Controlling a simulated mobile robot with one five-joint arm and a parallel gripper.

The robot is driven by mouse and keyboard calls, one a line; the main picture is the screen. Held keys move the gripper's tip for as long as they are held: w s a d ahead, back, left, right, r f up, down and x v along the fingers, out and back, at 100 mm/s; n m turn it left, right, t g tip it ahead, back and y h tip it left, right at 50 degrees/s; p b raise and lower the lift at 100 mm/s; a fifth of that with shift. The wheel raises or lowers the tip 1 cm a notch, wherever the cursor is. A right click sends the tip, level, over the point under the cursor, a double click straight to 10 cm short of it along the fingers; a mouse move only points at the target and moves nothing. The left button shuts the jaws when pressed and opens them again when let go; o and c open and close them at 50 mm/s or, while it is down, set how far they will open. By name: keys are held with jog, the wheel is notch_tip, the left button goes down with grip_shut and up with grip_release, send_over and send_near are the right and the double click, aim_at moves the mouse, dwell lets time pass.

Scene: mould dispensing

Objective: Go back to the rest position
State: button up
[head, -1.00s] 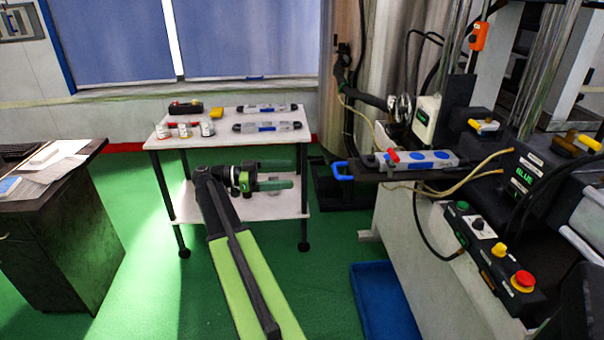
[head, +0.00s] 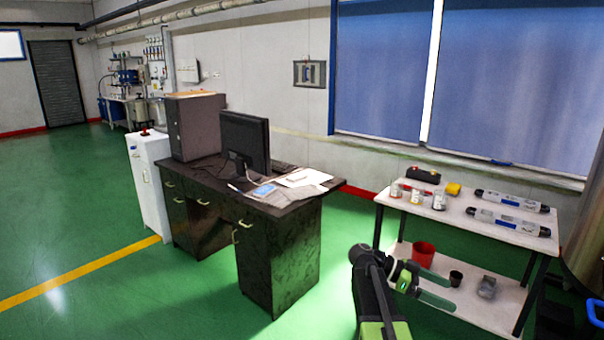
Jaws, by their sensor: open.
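My gripper (head: 440,289) is at the lower right of the head view, on the end of my black and green arm. Its two green fingers are apart and nothing shows between them. It appears in front of the white two-tier cart (head: 392,200), over part of the cart's lower shelf in the picture. I cannot tell exactly how far it is from the cart.
A dark desk (head: 270,260) with a monitor (head: 245,141) stands left of my arm. Green floor (head: 60,220) is open at far left.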

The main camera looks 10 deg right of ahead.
jog(key=a+f+n+t+y, duration=0.35)
jog(key=a+f+n, duration=0.3)
jog(key=a, duration=0.45)
jog(key=a+f+n+t+y, duration=0.2)
jog(key=a+f+n+y, duration=0.3)
jog(key=a+n, duration=0.45)
jog(key=a+f+n+t+y, duration=0.35)
jog(key=a+f+n, duration=0.25)
jog(key=a, duration=0.7)
notch_tip(320, 180, up, 16)
jog(key=p, duration=1.6)
jog(key=shift+w+n+g+y, duration=0.3)
jog(key=shift+g, duration=0.1)
jog(key=shift+d+f, duration=0.1)
